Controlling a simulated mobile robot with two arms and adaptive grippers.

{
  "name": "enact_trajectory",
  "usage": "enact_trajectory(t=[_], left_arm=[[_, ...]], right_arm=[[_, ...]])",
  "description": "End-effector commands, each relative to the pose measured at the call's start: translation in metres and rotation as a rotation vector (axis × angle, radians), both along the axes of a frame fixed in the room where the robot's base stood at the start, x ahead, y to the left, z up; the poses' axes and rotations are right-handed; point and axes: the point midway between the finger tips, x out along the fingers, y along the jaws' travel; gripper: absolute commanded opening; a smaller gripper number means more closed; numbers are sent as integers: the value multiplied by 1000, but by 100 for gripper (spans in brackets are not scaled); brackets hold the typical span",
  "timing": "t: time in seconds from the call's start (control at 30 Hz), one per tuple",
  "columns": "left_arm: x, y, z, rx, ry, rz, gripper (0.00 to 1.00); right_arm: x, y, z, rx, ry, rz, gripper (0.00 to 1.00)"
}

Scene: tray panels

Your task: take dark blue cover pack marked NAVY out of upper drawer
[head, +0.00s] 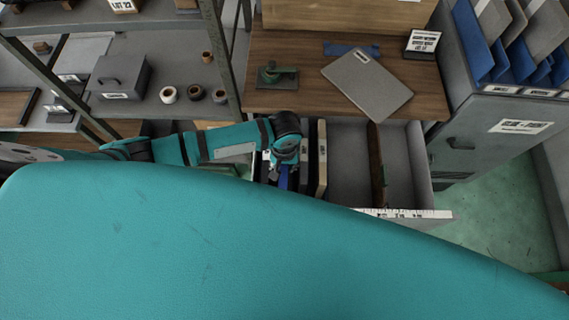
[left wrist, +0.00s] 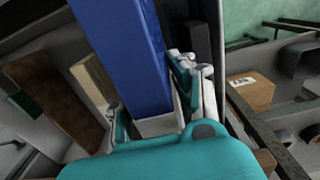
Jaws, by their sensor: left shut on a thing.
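The dark blue cover pack (left wrist: 125,50) stands between the fingers of my left gripper (left wrist: 152,100), which is shut on it. Its near end is pale, and I cannot read the word NAVY on it. In the head view my left gripper (head: 280,160) points down over the left part of the open drawer (head: 346,150), and a strip of the blue pack (head: 283,180) shows just below the fingers. I cannot tell whether the pack is clear of the drawer floor. My right gripper is not in view.
A cream pack (head: 321,158) stands close right of the gripper, and a brown divider (head: 376,165) is further right. The wooden top (head: 300,50) above the drawer holds a grey board (head: 367,83) and a green tool (head: 275,77). A shelf post (head: 220,55) rises at left.

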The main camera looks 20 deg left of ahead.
Motion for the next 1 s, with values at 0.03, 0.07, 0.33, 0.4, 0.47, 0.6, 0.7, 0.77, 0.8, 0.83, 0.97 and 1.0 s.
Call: enact_trajectory(t=[0.03,0.07,0.33,0.4,0.47,0.6,0.7,0.77,0.8,0.83,0.97,1.0], left_arm=[[0,-1,7,-2,-2,0,0],[0,-1,9,-3,-2,0,0],[0,-1,31,-3,-2,0,0],[1,-1,34,-3,-2,0,0],[1,-1,39,-4,-2,0,0],[1,-1,50,-4,-2,0,0],[1,-1,58,-3,-2,0,0],[1,-1,63,-3,-2,1,0],[1,-1,66,-3,-2,1,0],[1,-1,69,-3,-2,0,0],[1,0,77,-2,-2,0,0],[1,0,79,-2,-2,0,0]], right_arm=[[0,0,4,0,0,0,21],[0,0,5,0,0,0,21],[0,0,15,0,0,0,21],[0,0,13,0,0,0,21],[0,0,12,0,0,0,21],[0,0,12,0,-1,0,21],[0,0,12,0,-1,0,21],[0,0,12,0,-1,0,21],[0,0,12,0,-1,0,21],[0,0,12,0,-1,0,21],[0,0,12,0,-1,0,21],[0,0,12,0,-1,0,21]])
